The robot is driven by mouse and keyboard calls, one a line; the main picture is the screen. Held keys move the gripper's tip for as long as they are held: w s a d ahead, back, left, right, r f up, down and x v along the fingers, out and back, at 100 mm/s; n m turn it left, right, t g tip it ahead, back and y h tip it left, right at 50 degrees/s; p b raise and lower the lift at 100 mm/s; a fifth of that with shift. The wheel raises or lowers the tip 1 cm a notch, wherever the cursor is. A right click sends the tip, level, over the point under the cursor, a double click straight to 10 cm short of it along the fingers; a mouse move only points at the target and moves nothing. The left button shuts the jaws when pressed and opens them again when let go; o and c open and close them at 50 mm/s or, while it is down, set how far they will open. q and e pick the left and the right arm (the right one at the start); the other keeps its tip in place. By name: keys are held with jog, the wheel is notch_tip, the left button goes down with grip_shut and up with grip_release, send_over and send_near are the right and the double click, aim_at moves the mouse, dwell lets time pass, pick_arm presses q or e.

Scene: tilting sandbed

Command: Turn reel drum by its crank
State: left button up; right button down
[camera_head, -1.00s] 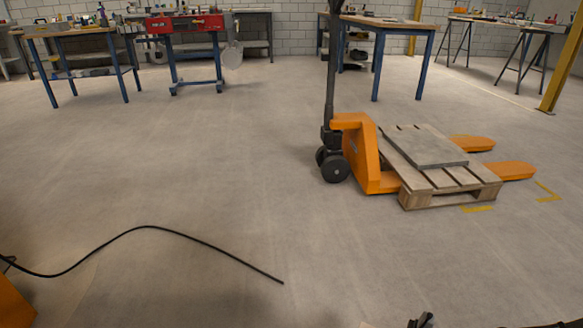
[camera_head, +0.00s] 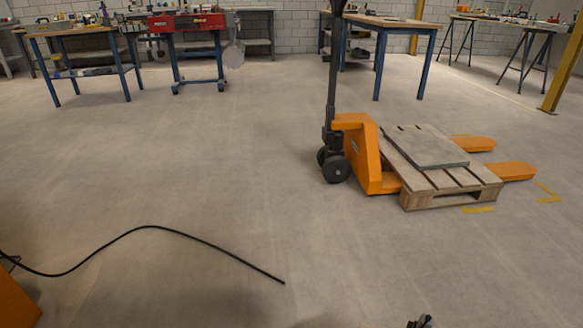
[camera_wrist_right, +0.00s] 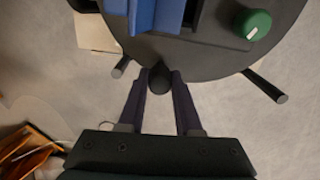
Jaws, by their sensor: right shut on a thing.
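In the right wrist view my right gripper (camera_wrist_right: 160,82) has its two dark fingers on either side of a dark rounded knob (camera_wrist_right: 159,78), which looks like the crank's grip, and is shut on it. The knob is at the rim of a large dark round disc (camera_wrist_right: 205,52) with a blue block (camera_wrist_right: 155,15) and a green knob (camera_wrist_right: 253,24). I cannot tell for sure that this disc is the reel drum. Two short dark rods stick out past its rim. In the head view neither the drum nor the crank shows clearly. My left gripper is not in view.
A black cable (camera_head: 150,228) lies curved on the floor from an orange object (camera_head: 14,300) at the lower left. An orange pallet jack (camera_head: 358,150) with a wooden pallet (camera_head: 440,200) stands at the right. Workbenches line the back.

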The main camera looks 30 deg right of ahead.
jog(key=c, duration=0.6)
grip_release()
jog(key=shift+s, duration=0.1)
notch_tip(320, 180, up, 9)
jog(key=p, duration=0.5)
jog(key=shift+f+p, duration=0.15)
jog(key=shift+p, duration=0.25)
jog(key=shift+r, duration=0.6)
